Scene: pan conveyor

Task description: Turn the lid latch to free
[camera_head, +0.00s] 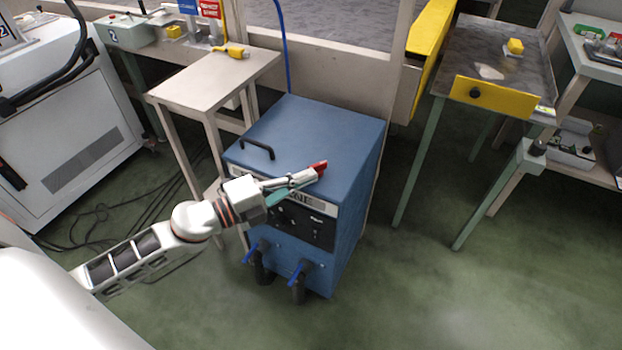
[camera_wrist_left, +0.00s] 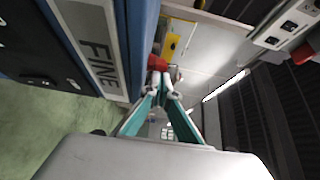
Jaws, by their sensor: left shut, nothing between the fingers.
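A blue cabinet (camera_head: 318,130) with a flat lid and a dark handle (camera_head: 257,149) stands on the floor in the middle. The red lid latch (camera_head: 320,167) is at the front edge of its lid, toward the right. In the left wrist view the red latch (camera_wrist_left: 157,63) shows just beyond my fingertips. My left gripper (camera_head: 308,177) is shut and empty, its tips at or very near the latch; I cannot tell whether they touch. The gripper (camera_wrist_left: 165,88) hides part of the latch's surroundings and of the front panel. My right gripper is not in view.
Two blue-handled valves (camera_head: 297,273) stick out low on the cabinet's front. A pale side table (camera_head: 213,82) with a yellow tool (camera_head: 236,51) stands at the left. A bench with a yellow front plate (camera_head: 503,102) stands at the right. Green floor is clear in front.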

